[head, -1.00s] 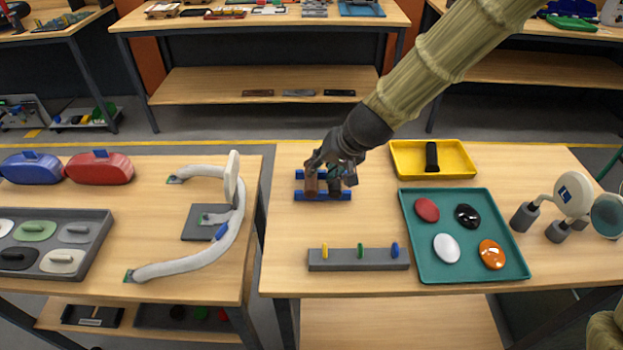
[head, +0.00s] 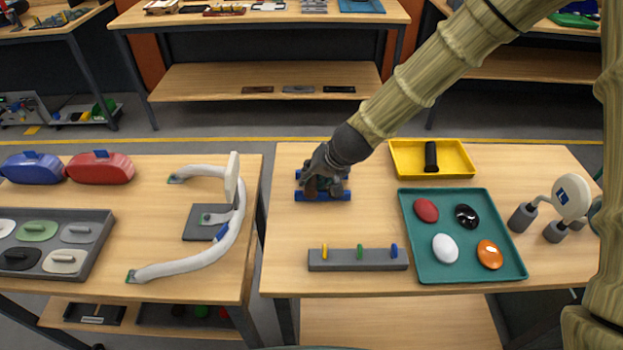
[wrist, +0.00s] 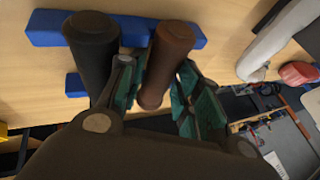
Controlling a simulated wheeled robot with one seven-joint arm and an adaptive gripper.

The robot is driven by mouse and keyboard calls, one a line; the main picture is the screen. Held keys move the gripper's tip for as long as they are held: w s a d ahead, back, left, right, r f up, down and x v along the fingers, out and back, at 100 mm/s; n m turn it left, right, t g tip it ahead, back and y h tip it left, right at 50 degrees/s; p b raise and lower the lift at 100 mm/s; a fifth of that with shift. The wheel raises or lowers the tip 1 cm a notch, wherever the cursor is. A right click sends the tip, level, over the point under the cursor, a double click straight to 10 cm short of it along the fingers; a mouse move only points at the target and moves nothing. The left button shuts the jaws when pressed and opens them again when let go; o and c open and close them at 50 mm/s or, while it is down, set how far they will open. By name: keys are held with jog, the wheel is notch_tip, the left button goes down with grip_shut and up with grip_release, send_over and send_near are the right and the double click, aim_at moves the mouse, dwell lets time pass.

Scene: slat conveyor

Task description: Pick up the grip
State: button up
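A blue rack (head: 341,196) on the right-hand table holds a brown grip and a black grip; in the head view my gripper (head: 318,182) covers most of them. In the wrist view the brown grip (wrist: 168,55) lies between my gripper's two teal-padded fingers (wrist: 158,88). The fingers are apart, with a small gap showing beside the grip's near end. The black grip (wrist: 93,50) lies just outside the left finger. The blue rack (wrist: 50,30) shows under both. Another black grip (head: 431,155) lies in the yellow tray (head: 400,168).
A teal tray (head: 416,262) with several oval pieces is to the right. A grey block with coloured pegs (head: 335,262) stands in front. A curved grey handrail (head: 200,262) is on the left table.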

aim_at(314, 178)
jog(key=shift+w+f, duration=0.2)
jog(key=shift+f, duration=0.1)
jog(key=shift+s, duration=0.1)
jog(key=shift+a, duration=0.1)
jog(key=shift+c, duration=0.2)
jog(key=c, duration=0.6)
jog(key=shift+c, duration=0.2)
jog(key=shift+r, duration=0.1)
jog(key=shift+r+b, duration=0.45)
jog(key=shift+r, duration=1.25)
jog(key=s+a+r+b, duration=0.1)
jog(key=s+b, duration=0.3)
jog(key=s, duration=1.1)
jog(key=shift+s+a+r, duration=0.25)
jog(key=shift+s+a, duration=0.15)
jog(key=shift+a, duration=0.3)
